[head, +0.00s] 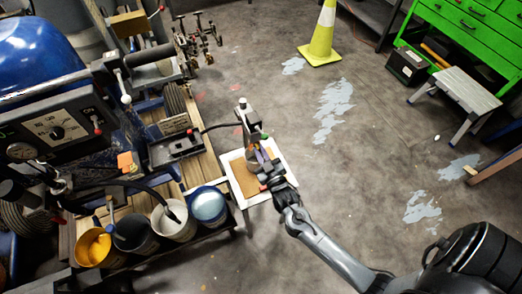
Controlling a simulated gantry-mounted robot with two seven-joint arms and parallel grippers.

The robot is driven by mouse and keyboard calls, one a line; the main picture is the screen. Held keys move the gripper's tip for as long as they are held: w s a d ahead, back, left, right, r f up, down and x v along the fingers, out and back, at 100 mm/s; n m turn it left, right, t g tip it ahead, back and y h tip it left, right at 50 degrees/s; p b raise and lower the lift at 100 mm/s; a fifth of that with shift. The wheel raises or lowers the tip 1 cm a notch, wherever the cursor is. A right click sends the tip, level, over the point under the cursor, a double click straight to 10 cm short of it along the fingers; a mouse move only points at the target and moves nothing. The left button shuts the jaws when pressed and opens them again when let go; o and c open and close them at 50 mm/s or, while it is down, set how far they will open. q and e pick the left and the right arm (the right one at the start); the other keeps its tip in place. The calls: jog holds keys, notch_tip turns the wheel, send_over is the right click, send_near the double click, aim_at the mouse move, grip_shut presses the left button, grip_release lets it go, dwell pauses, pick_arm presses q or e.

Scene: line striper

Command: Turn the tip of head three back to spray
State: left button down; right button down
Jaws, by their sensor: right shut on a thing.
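A small spray head (242,112) with a grey and black body stands upright above a white-edged tray (287,150) near the middle of the head view. A small green part (264,136) shows at its right side. My right gripper (263,168) reaches in from the lower right and is shut on a small part at the lower end of this head. The fingers hide most of that part, so I cannot tell which way the tip points. My left gripper is not in view.
The line striper with its blue tank (40,40) and control box (55,130) fills the left. Several brass valve fittings (198,40) stand behind. Open paint cans, one yellow (97,247), line the front shelf. A yellow cone (322,40) and step stool (455,90) stand on open floor.

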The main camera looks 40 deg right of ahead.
jog(key=shift+n+p, duration=1.75)
jog(key=shift+n, duration=1.25)
jog(key=shift+n+p, duration=2.5)
jog(key=shift+n, duration=2.1)
